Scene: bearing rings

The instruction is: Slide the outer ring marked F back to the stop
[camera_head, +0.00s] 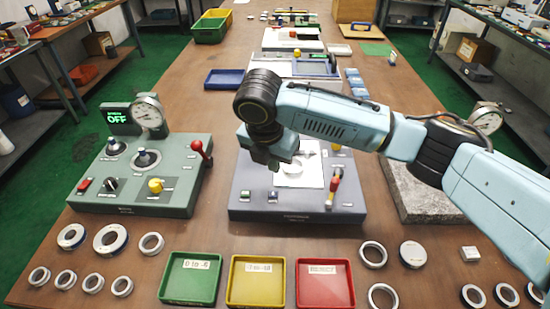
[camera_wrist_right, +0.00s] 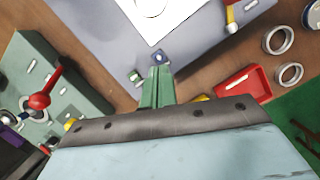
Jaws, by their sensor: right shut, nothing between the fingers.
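A pale ring (camera_head: 292,169) lies on the white plate (camera_head: 312,180) of the dark grey fixture (camera_head: 300,215). My right gripper (camera_head: 272,165) is over the left part of this fixture, beside the ring, and partly covers the plate. In the right wrist view the ring (camera_wrist_right: 152,7) is cut by the top edge. There my right gripper (camera_wrist_right: 158,75) shows green fingers shut together, empty, apart from the ring. I cannot read an F on any ring, and no stop can be made out. My left gripper is not in view.
A green-grey gauge box (camera_head: 140,185) stands left, and a granite block (camera_head: 425,195) stands right under my arm. Green (camera_head: 191,279), yellow (camera_head: 256,281) and red (camera_head: 324,284) trays line the front. Several loose rings lie on both sides of them.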

